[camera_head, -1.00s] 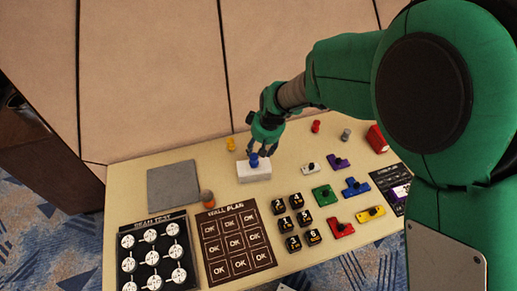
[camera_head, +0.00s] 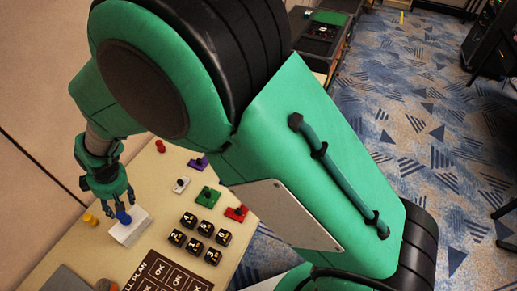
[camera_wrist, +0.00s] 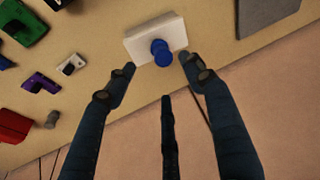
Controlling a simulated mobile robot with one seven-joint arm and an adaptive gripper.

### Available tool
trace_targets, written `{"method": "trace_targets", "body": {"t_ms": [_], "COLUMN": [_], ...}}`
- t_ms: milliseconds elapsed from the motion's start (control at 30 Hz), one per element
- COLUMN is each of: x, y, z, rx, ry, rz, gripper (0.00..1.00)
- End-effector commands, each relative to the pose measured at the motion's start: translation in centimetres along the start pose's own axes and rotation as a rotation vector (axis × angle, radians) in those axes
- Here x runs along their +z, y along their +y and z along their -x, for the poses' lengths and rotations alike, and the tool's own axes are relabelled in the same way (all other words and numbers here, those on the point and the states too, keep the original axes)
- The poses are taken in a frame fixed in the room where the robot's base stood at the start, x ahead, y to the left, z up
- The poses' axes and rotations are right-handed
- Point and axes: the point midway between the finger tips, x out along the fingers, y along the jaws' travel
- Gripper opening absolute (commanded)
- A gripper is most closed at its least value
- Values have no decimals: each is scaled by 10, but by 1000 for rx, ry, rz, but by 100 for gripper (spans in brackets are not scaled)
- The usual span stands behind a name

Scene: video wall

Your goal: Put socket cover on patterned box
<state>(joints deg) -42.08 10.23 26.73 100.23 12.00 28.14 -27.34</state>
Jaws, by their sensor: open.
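A white rectangular block (camera_head: 133,230) with a blue knob (camera_head: 123,217) lies on the beige table; it looks like the socket cover. My gripper (camera_head: 112,203) is open, pointing down at the block with its fingertips close around the knob. In the wrist view the block (camera_wrist: 140,38) and blue knob (camera_wrist: 161,52) lie just ahead of the spread, empty fingers (camera_wrist: 160,68). I cannot tell whether the fingers touch the knob. I cannot clearly make out a patterned box in any view.
My arm hides the table's right part. Carpet (camera_head: 420,150) lies beyond.

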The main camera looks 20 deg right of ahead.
Motion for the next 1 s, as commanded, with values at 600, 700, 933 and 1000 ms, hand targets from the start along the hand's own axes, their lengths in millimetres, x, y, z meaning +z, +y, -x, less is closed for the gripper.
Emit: {"method": "trace_targets", "body": {"t_ms": [600,700,933,1000], "x": [76,102,170,192], "y": [89,102,122,124], "z": [166,203,277,298], "rx": [86,108,165,183], "ry": [60,73,101,110], "rz": [-241,-303,-443,-487], "gripper": [53,53,53,53]}}
